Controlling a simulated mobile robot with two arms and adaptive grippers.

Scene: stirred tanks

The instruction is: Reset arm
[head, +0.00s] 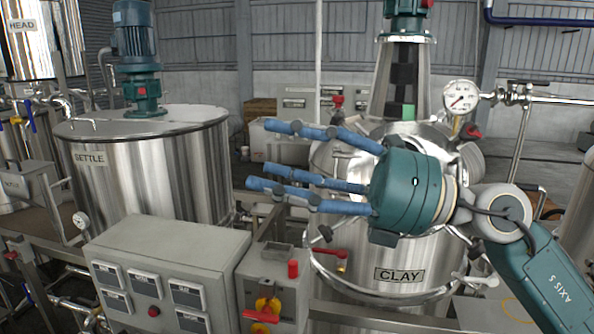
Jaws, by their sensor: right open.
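My right gripper (258,160) has a teal palm and blue fingers. It reaches in from the right with its fingers pointing left, spread apart and empty. It is in front of the upper part of the steel tank labelled CLAY (347,283) and hides part of that tank's lid and side. The fingertips reach past the tank's left edge, toward the gap beside the tank labelled SETTLE (165,175). My left gripper is not in the head view.
A grey control box with small panels (200,240) stands low in front. Next to it is a smaller box with red and yellow switches (270,280). A pressure gauge (460,97) and pipe stand behind my right arm. A tank labelled HEAD (45,45) is at upper left.

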